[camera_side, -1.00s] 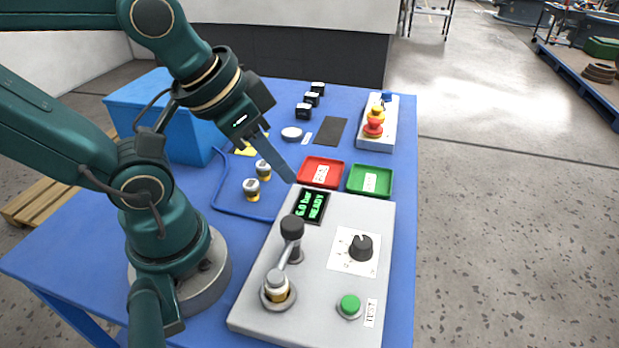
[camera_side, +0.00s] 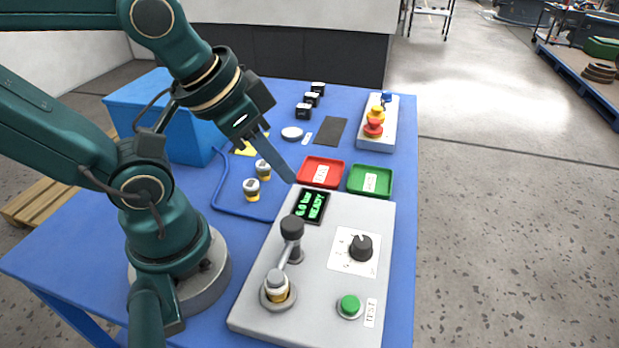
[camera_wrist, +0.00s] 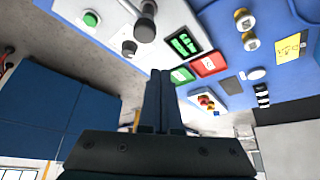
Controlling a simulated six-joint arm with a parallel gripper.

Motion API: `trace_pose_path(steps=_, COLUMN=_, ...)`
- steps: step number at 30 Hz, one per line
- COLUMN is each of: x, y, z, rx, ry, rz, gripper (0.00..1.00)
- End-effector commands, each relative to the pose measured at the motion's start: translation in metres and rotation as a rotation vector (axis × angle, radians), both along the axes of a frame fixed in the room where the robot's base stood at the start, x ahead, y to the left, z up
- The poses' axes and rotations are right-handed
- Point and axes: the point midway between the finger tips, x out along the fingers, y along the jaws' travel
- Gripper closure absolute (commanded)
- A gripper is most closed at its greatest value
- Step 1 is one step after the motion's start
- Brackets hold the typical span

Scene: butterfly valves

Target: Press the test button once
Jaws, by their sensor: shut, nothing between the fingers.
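The green test button (camera_side: 349,305) sits at the near right corner of the grey test panel (camera_side: 325,285), beside a small TEST label (camera_side: 371,313). It also shows at the upper left of the wrist view (camera_wrist: 91,18). The display (camera_side: 313,206) reads 6.0 bar and READY. My gripper (camera_side: 293,180) is shut and empty, its fingers together above the panel's far left corner, well away from the button. The closed fingers (camera_wrist: 159,75) show in the middle of the wrist view. A valve with a lever (camera_side: 290,240) and brass-and-grey body stands on the panel's left side.
A black knob (camera_side: 361,248) stands on the panel's right. Red (camera_side: 320,186) and green (camera_side: 388,190) trays lie behind the panel. Two small valves (camera_side: 251,189) and a blue hose (camera_side: 222,207) lie to the left. A box with red and yellow buttons (camera_side: 390,137) stands at the back.

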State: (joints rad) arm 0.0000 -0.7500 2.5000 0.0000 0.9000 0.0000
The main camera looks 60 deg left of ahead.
Motion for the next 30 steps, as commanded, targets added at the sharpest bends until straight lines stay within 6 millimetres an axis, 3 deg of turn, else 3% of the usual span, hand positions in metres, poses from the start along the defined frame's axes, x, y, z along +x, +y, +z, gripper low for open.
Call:
trace_pose_path(steps=22, x=0.001, y=0.000, z=0.001, rx=0.009, ry=-0.007, rz=-0.017, gripper=1.00)
trace_pose_path(steps=26, x=0.019, y=0.009, z=0.011, rx=0.103, ry=-0.104, rz=-0.092, gripper=1.00)
trace_pose_path(steps=30, x=0.057, y=0.030, z=0.041, rx=0.368, ry=-0.302, rz=-0.259, gripper=1.00)
